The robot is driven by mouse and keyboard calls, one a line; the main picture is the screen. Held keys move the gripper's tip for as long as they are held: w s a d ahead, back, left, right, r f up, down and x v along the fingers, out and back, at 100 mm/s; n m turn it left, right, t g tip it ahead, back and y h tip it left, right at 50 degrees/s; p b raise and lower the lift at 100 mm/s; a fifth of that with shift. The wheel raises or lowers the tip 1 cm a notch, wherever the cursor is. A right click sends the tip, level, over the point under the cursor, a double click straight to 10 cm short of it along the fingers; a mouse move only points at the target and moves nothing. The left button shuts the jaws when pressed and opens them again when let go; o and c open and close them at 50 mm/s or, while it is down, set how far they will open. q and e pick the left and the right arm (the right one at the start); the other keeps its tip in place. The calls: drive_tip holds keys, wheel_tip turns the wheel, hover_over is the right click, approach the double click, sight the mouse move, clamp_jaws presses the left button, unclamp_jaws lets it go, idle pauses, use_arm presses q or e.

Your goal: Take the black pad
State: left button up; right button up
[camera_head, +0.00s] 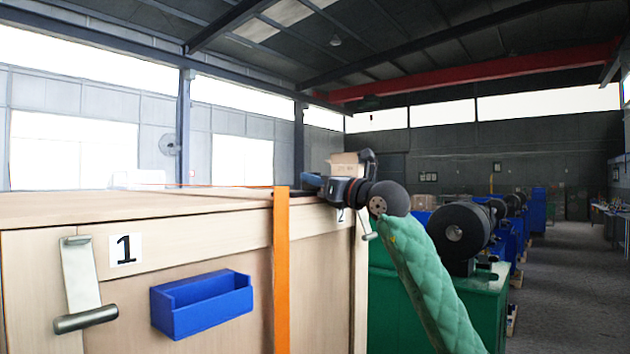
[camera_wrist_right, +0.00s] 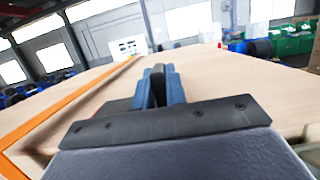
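I cannot make out the black pad as a separate object in either view. My right gripper (camera_head: 312,184) is at the far right end of the wooden cabinet top, at about the height of that surface. In the right wrist view the gripper (camera_wrist_right: 158,82) points out over the pale wooden top. Its two blue fingers are close together with dark faces between them, and I see no separate object held there. My left gripper is not in view.
The wooden cabinet (camera_head: 190,235) fills the left front, with a blue bin (camera_head: 203,303), a metal handle (camera_head: 82,285) and an orange strip (camera_head: 281,270). A cardboard box (camera_head: 346,164) shows behind my right gripper. Green and blue machine stands line the right; an open aisle (camera_head: 567,290) runs beside them.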

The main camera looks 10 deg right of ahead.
clamp_jaws()
drive_tip(key=shift+r+p, duration=0.85)
drive_tip(key=shift+r, duration=1.65)
